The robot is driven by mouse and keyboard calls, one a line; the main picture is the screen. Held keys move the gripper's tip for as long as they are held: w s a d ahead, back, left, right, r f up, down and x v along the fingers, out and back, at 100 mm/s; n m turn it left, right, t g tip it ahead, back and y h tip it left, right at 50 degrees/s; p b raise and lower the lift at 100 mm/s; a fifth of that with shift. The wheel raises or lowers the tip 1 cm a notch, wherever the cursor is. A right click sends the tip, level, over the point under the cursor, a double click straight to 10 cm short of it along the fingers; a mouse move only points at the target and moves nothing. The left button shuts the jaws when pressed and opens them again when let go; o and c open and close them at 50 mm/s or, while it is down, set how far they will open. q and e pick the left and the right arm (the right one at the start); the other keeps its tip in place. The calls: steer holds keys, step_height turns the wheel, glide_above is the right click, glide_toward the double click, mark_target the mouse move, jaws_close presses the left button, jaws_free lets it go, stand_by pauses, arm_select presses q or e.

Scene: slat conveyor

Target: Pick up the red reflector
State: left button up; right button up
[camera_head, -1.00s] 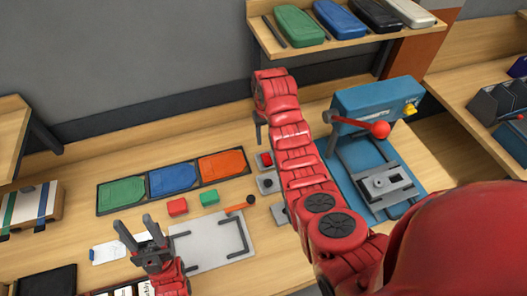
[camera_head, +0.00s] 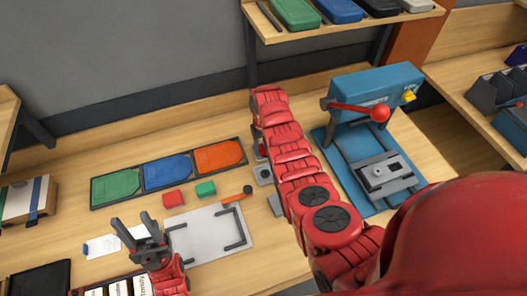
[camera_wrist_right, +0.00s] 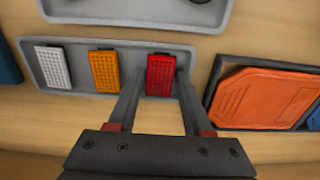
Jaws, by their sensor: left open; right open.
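The red reflector (camera_wrist_right: 160,75) shows in the right wrist view, lying in a grey tray (camera_wrist_right: 80,80) at the right end of a row, beside an orange reflector (camera_wrist_right: 104,71) and a white one (camera_wrist_right: 53,68). My right gripper (camera_wrist_right: 157,84) is open, with one fingertip on each side of the red reflector. I cannot tell whether the fingers touch it. In the head view my right gripper is hidden behind its own arm, and I cannot make out the reflector there. My left gripper (camera_head: 134,230) is open and empty above the bench at lower left.
An orange panel in a dark frame (camera_wrist_right: 265,97) lies just right of the right gripper. The head view shows green, blue and orange panels, a red block (camera_head: 173,198), a green block (camera_head: 205,189), a grey plate (camera_head: 205,238) and a blue press (camera_head: 375,90).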

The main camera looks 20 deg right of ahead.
jaws_close()
steer(key=shift+r, duration=0.15)
